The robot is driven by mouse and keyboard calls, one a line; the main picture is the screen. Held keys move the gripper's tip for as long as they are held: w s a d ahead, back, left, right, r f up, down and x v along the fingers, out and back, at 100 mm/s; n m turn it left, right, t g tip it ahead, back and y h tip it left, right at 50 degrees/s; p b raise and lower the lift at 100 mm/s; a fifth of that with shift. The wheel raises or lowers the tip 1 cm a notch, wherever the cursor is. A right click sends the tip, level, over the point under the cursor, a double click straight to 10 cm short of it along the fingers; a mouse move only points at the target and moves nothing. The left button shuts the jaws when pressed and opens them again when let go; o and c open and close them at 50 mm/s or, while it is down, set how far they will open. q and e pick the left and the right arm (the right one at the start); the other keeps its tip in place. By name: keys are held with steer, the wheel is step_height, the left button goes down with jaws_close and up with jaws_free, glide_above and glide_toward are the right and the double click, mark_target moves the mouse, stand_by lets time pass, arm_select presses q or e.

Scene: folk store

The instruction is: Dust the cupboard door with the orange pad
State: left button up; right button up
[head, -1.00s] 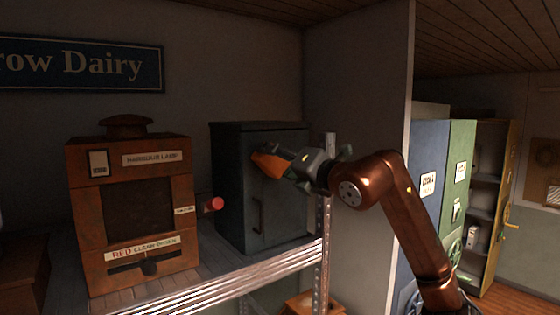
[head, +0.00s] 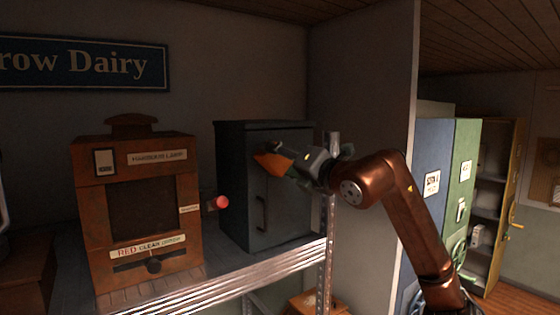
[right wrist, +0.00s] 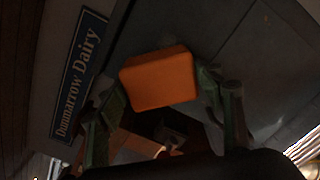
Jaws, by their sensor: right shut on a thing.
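The dark grey cupboard (head: 235,195) stands on the shelf, its door (head: 285,205) shut, with a vertical handle (head: 262,213) low on the door's left side. My right gripper (head: 290,163) is at the upper part of the door, shut on the orange pad (head: 272,163). In the right wrist view the pad (right wrist: 158,79) sits between the two fingers, with the grey door (right wrist: 240,50) behind it. I cannot tell whether the pad touches the door. My left gripper is not in view.
A brown wooden lamp box (head: 140,215) with a red knob (head: 221,202) at its right stands left of the cupboard. A metal upright (head: 328,235) and shelf edge (head: 225,285) are close by. Blue and green cabinets (head: 462,175) stand farther right.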

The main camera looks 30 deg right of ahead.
steer(key=shift+w, duration=0.65)
steer(key=shift+d, duration=1.95)
steer(key=shift+w+p, duration=0.2)
steer(key=shift+p, duration=0.15)
steer(key=shift+s+a, duration=0.1)
steer(key=shift+a, duration=1.95)
steer(key=shift+s, duration=0.1)
